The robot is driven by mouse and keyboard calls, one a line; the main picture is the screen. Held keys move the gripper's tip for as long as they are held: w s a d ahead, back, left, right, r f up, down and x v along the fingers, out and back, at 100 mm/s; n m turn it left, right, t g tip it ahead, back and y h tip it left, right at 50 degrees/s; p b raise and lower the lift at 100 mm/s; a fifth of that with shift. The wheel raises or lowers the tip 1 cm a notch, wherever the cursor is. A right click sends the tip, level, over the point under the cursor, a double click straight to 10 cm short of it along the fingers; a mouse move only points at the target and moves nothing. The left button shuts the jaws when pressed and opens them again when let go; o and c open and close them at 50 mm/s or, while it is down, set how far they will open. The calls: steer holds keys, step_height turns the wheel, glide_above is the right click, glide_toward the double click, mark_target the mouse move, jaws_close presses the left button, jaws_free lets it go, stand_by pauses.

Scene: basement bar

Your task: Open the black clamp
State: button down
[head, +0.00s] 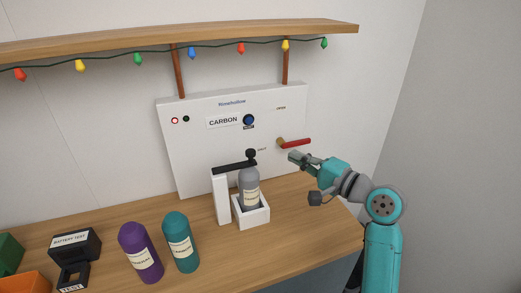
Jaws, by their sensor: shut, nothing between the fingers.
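The black clamp (232,167) is a flat black bar on a white post. It reaches right over the top of a grey labelled bottle (250,187), and a black knob (251,154) stands at its right end. The bottle stands upright in a white holder (252,217). My gripper (291,157) is shut and empty. It is to the right of the clamp, apart from it in the picture, just below the red-handled lever. I cannot tell whether it touches the lever or panel.
A white panel (190,153) labelled CARBON stands behind, with a blue knob (249,120) and a red lever handle (295,142). A purple bottle (134,243), a teal bottle (178,233) and a black battery-test box (76,245) stand at left. A shelf (180,38) with lights hangs above.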

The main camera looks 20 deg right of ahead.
steer(key=w+a, duration=0.6)
steer(key=a, duration=0.1)
stand_by(0.8)
steer(key=shift+a, duration=0.1)
stand_by(0.3)
steer(key=shift+s+m+h, duration=0.25)
steer(key=shift+m+h, duration=0.05)
steer(key=shift+h, duration=0.1)
